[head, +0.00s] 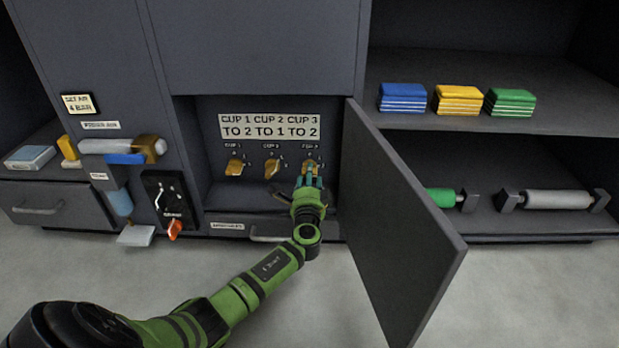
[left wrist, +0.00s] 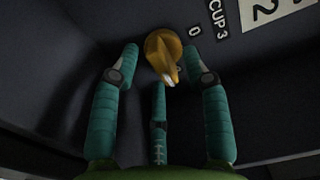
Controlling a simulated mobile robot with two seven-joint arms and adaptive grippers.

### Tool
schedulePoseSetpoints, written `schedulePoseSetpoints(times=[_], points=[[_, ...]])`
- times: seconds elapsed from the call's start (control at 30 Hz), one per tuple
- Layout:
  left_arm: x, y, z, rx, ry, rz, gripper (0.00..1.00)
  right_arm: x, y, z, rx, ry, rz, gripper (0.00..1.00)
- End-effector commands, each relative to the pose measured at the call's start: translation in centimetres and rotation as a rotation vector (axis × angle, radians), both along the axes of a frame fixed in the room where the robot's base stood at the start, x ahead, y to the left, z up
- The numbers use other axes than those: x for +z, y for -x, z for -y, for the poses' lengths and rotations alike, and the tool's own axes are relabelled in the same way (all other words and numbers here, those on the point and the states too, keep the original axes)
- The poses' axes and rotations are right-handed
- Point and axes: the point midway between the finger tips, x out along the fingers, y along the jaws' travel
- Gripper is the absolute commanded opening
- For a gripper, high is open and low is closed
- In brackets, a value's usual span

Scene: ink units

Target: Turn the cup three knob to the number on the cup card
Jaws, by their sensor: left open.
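The cup card (head: 269,126) on the back wall of the open compartment reads "CUP 1 TO 2, CUP 2 TO 1, CUP 3 TO 2". Three yellow knobs sit in a row below it: cup one knob (head: 235,167), cup two knob (head: 271,168) and cup three knob (head: 310,166). In the left wrist view the cup three knob (left wrist: 163,50) lies between the fingertips, by a "0" mark and a "CUP 3" label. My left gripper (head: 309,181) is open around this knob; contact cannot be told. My right gripper is not in view.
The compartment's door (head: 405,220) stands open just right of my left arm. Left are a black switch panel (head: 169,202) and a drawer (head: 40,206). Shelves at right hold blue, yellow and green stacks (head: 458,99) and rollers (head: 557,199).

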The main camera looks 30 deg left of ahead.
Motion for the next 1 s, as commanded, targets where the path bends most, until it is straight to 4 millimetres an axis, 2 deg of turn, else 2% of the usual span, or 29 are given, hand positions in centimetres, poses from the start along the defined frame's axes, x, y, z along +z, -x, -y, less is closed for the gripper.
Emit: schedulePoseSetpoints(times=[0.17, 0.4, 0.6, 0.77, 1.0], points=[[1.3, 0.0, 0.0, 0.001, 0.002, 0.004, 0.46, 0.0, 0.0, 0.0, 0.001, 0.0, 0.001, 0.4], [6.2, 0.0, 0.0, 0.0, 0.0, 0.009, 0.46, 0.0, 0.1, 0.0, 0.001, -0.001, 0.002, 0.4], [9.1, 0.0, 0.0, 0.0, -0.001, 0.005, 0.46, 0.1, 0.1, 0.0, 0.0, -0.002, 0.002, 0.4], [10.0, 0.0, 0.0, 0.0, -0.001, 0.002, 0.46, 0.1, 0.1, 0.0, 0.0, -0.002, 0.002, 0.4], [10.1, 0.0, 0.0, 0.0, -0.001, 0.0, 0.46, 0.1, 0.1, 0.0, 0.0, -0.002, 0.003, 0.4]])
